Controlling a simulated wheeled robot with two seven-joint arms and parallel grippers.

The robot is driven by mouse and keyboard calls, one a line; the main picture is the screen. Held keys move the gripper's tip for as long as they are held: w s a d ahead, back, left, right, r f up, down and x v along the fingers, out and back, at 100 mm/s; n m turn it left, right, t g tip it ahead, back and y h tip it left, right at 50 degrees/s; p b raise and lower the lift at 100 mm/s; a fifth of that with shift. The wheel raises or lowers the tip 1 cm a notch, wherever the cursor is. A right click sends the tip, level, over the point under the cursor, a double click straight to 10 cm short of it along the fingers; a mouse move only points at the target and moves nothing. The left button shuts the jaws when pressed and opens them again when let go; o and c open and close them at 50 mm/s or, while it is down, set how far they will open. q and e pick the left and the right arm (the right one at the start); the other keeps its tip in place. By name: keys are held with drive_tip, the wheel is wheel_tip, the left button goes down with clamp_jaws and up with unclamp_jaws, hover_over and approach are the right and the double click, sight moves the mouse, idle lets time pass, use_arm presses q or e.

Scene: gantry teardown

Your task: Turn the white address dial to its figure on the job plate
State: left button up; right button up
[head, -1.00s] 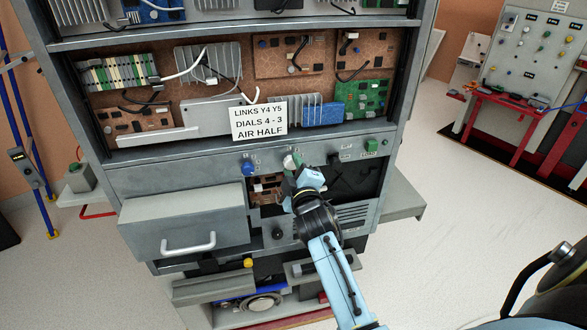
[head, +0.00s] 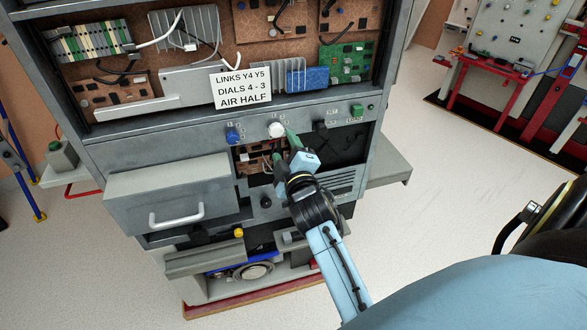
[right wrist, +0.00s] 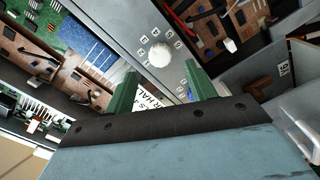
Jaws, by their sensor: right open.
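The white address dial (head: 276,129) is a round knob on the grey strip of the cabinet, right of a blue dial (head: 233,136). The job plate (head: 240,88) above reads "LINKS Y4 Y5, DIALS 4 - 3, AIR HALF". My right gripper (head: 284,149) is open and empty, just below and right of the white dial. In the right wrist view, the white dial (right wrist: 160,54) lies ahead of the gap between the green fingers (right wrist: 163,87), apart from both. Small figures ring it; its setting is too small to read. My left gripper is not in view.
A drawer with a pale handle (head: 177,216) juts out at left below the strip. An open bay with a brown board (head: 258,157) is right behind the gripper. A green button (head: 357,111) is on the strip's right. A side shelf (head: 390,172) projects right.

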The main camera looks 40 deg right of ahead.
drive_tip(key=v, duration=0.7)
drive_tip(key=shift+s+b, duration=0.3)
drive_tip(key=shift+b, duration=0.05)
drive_tip(key=shift+a, duration=0.1)
drive_tip(key=s+a+f+m+g+y+b, duration=0.1)
drive_tip(key=s+a+f+g+y+b, duration=0.15)
drive_tip(key=f, duration=1.05)
drive_tip(key=s+a+f+g+y+b, duration=0.1)
drive_tip(key=s+a+f+g, duration=0.2)
drive_tip(key=f, duration=1)
drive_tip(key=s+a+f+m+g+y+b, duration=0.15)
drive_tip(key=a+f, duration=0.25)
drive_tip(key=f, duration=0.9)
drive_tip(key=s+f+g+y+b, duration=0.1)
drive_tip(key=s+f+g+b, duration=0.25)
drive_tip(key=s+f, duration=1.05)
drive_tip(key=s+d+f+m+g+b, duration=0.1)
drive_tip(key=s+d+f+g, duration=0.1)
drive_tip(key=s+f, duration=0.3)
drive_tip(key=s+d+f+m+g, duration=0.2)
drive_tip(key=s+f+g, duration=0.1)
drive_tip(key=s, duration=1)
drive_tip(key=shift+s+d+f+b, duration=0.2)
drive_tip(key=shift+d+f+b, duration=0.15)
drive_tip(key=shift+f, duration=0.5)
drive_tip(key=shift+m+g, duration=0.25)
